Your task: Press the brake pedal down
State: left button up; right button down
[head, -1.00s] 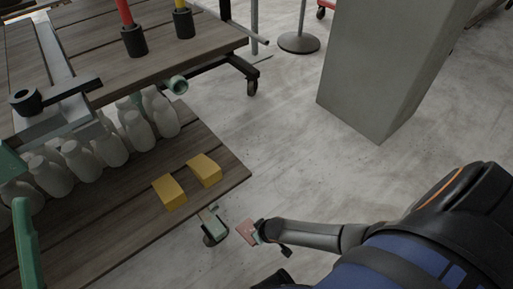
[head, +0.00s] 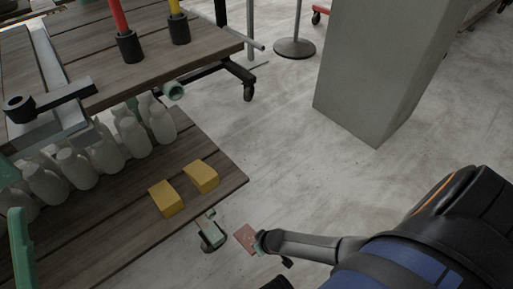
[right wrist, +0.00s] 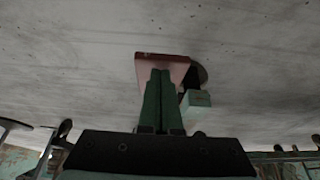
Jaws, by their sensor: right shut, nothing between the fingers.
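The brake pedal appears to be the flat red plate (head: 245,238) beside the green caster bracket (head: 210,230) at the near corner of the cart. My right gripper (head: 259,245) is close to the plate's right side, low over the floor. In the right wrist view my shut green fingers (right wrist: 162,75) are empty and overlap the red plate (right wrist: 148,57); I cannot tell whether they touch it. The dark caster wheel (right wrist: 199,75) and a pale green block (right wrist: 196,99) show just right of the fingers. My left gripper is not in view.
The cart's lower shelf (head: 120,235) holds two yellow blocks (head: 202,176) and several white bottles (head: 132,137). Its upper top (head: 85,75) overhangs behind. A grey pillar (head: 375,75) stands at the upper right. The concrete floor (head: 290,150) between cart and pillar is clear.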

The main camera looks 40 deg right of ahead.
pick_arm(q)
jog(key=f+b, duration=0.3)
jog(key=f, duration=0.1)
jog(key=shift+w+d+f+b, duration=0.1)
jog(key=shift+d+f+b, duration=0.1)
jog(key=shift+b, duration=0.2)
pick_arm(e)
notch_tip(320, 180, down, 7)
jog(key=s, duration=0.1)
jog(key=shift+s, duration=0.3)
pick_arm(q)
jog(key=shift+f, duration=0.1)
pick_arm(e)
jog(key=shift+d+f, duration=0.1)
jog(key=shift+d, duration=0.05)
jog(key=shift+w, duration=0.1)
